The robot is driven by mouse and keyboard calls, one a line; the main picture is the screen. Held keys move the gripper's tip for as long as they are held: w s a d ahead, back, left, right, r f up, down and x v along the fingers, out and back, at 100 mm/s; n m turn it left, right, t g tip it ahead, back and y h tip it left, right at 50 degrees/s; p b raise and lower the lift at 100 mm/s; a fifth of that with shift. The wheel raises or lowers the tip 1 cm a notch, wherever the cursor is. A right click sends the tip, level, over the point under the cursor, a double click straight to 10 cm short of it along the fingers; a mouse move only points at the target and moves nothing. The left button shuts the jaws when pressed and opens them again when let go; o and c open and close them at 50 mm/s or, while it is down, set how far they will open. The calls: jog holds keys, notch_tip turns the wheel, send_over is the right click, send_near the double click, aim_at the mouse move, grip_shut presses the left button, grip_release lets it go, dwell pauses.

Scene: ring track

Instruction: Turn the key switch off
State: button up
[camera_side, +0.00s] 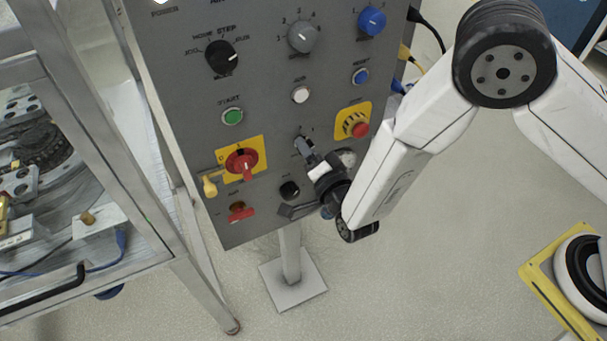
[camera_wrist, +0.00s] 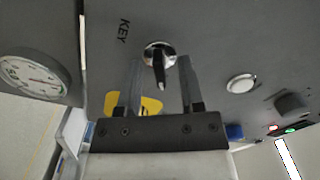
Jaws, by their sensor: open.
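The key switch (camera_wrist: 153,49) shows in the wrist view as a round chrome collar beside the printed word KEY, with a dark key (camera_wrist: 160,75) standing out of it. My gripper (camera_wrist: 161,62) is open. Its two grey fingers reach toward the panel on either side of the key, with a visible gap to it on both sides. In the side view my gripper (camera_side: 303,146) is close to the lower middle of the grey control panel (camera_side: 270,80). There the fingers and wrist largely cover the key switch, and I cannot tell whether the fingertips touch the panel.
Around my gripper are a red emergency stop (camera_side: 360,129), a red rotary switch on a yellow plate (camera_side: 241,162), a white button (camera_side: 300,95) and a black knob (camera_side: 289,190). A round gauge (camera_wrist: 35,75) shows in the wrist view. A metal-framed bench (camera_side: 150,215) stands left.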

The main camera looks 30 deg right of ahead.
jog(key=shift+w, duration=0.2)
grip_shut()
jog(key=shift+n, duration=0.4)
jog(key=n, duration=1.1)
dwell(0.3)
dwell(0.4)
